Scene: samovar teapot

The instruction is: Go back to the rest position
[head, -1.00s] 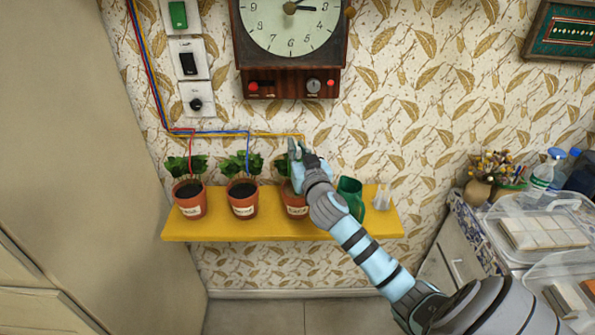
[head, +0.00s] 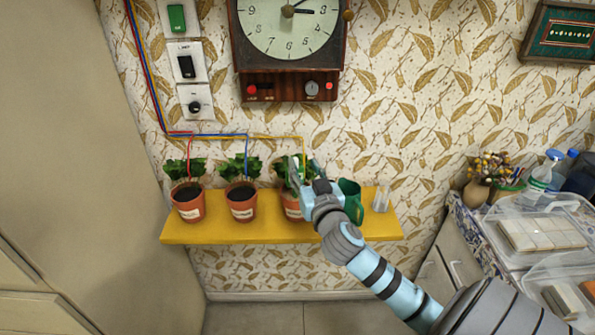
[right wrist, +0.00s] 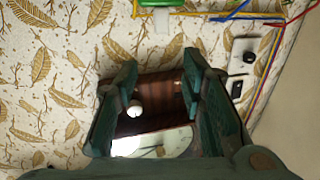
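My right gripper (head: 306,170) is in front of the rightmost plant pot (head: 291,206) and partly hides its leaves. In the right wrist view its two dark green fingers (right wrist: 158,75) stand apart with nothing held between them. The wall clock's wooden case (right wrist: 160,95) shows behind the gap, upside down. In the head view my right arm reaches in from the lower right over the shelf. My left gripper is not in view.
A yellow shelf (head: 230,232) holds three potted plants, a green jug (head: 349,193) close beside my gripper, and a clear glass (head: 381,197). Above are the clock (head: 290,25), switches (head: 186,63) and coloured wires (head: 240,135). A cluttered counter (head: 470,225) stands at right.

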